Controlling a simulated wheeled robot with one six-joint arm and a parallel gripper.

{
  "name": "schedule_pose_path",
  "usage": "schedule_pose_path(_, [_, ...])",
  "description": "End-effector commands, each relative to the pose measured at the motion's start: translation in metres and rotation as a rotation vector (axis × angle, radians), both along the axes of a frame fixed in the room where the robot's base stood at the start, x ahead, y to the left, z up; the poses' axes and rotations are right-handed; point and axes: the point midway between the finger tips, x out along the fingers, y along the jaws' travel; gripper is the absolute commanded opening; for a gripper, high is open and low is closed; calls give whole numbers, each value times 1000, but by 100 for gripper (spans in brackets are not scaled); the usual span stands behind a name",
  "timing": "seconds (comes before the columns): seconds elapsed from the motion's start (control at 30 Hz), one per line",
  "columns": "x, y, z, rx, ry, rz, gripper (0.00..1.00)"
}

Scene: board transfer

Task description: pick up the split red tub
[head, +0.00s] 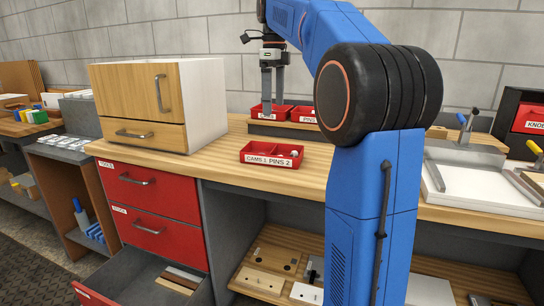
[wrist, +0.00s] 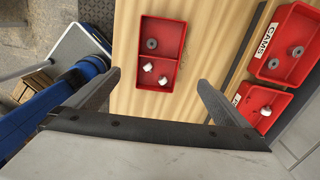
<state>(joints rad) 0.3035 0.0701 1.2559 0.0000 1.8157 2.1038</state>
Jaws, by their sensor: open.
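The split red tub (head: 271,160) stands on the wooden bench top, its front label reading CAMS 1 PINS 2. In the wrist view the tub (wrist: 160,54) shows a divider across its middle. One compartment holds a grey ring (wrist: 152,44); the other holds two whitish pins (wrist: 156,73). My gripper (head: 273,108) is open and empty, pointing down above the bench, behind the tub in the head view. In the wrist view its fingers (wrist: 158,80) are spread wide, one to each side of the tub's near end, and the tub lies below them, untouched.
Red bins (head: 302,115) sit on a raised ledge at the back of the bench; the wrist view shows two (wrist: 295,45) on the right. A wooden-fronted cabinet (head: 150,105) stands left of the tub. A white tray (head: 480,185) is at right. Bench around the tub is clear.

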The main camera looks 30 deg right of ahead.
Motion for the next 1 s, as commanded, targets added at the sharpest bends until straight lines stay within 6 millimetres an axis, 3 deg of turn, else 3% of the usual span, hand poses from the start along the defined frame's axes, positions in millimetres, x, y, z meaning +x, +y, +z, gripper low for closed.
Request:
schedule_pose_path(0.5, [-1,1,-90,0,1,3,100])
schedule_pose_path(0.87, [0,2,-117,0,0,4,100])
schedule_pose_path(1.0, [0,4,-136,0,1,4,100])
